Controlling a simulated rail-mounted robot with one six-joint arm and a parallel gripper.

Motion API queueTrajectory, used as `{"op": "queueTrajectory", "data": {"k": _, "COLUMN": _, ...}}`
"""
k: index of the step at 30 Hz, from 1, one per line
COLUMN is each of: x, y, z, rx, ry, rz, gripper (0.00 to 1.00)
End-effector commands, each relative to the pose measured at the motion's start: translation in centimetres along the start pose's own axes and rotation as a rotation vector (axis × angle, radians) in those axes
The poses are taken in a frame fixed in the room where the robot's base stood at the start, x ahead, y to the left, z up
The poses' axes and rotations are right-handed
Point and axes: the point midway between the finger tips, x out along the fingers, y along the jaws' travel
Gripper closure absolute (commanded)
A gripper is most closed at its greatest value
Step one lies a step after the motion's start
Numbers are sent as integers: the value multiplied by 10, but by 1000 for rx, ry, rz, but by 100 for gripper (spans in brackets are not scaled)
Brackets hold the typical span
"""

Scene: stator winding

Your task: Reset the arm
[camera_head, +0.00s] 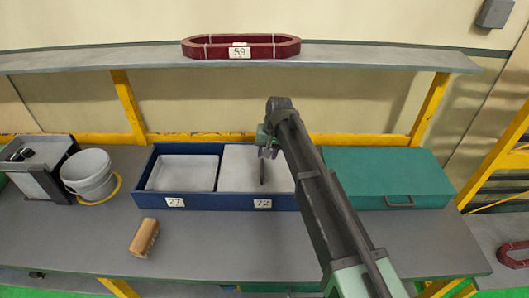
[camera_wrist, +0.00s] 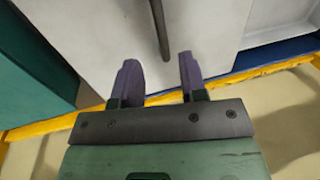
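My arm reaches in from the lower right in the head view, and my gripper (camera_head: 266,151) hangs over the right compartment of the blue tray (camera_head: 240,201). In the wrist view my gripper (camera_wrist: 158,68) shows two purple fingers standing apart, with nothing held between them. A dark bar (camera_wrist: 160,28) on a pale white panel (camera_wrist: 110,30) lies just beyond the fingertips. The bar also shows in the head view (camera_head: 263,175); I cannot tell its height gap to the fingers.
On the grey bench (camera_head: 245,245) are a brown block (camera_head: 145,238), a white bucket (camera_head: 90,176), a black-and-white box (camera_head: 35,165) and a green case (camera_head: 385,170). A dark red ring labelled 59 (camera_head: 200,50) sits on the shelf (camera_head: 110,58). The front middle of the bench is clear.

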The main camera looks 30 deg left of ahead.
Motion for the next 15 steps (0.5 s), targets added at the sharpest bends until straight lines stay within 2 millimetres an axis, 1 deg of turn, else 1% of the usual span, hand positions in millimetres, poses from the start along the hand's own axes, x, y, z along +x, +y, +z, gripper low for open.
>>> {"op": "queueTrajectory", "data": {"k": 1, "x": -27, "y": -2, "z": 0, "rx": 1, "ry": 0, "rz": 0, "gripper": 61}}
{"op": "queueTrajectory", "data": {"k": 3, "x": -42, "y": -2, "z": 0, "rx": 1, "ry": 0, "rz": 0, "gripper": 61}}
{"op": "queueTrajectory", "data": {"k": 5, "x": -50, "y": -2, "z": 0, "rx": 1, "ry": 0, "rz": 0, "gripper": 61}}
{"op": "queueTrajectory", "data": {"k": 8, "x": -54, "y": -1, "z": 0, "rx": 1, "ry": 0, "rz": 0, "gripper": 61}}
{"op": "queueTrajectory", "data": {"k": 15, "x": -50, "y": 0, "z": 0, "rx": 1, "ry": 0, "rz": 0, "gripper": 61}}
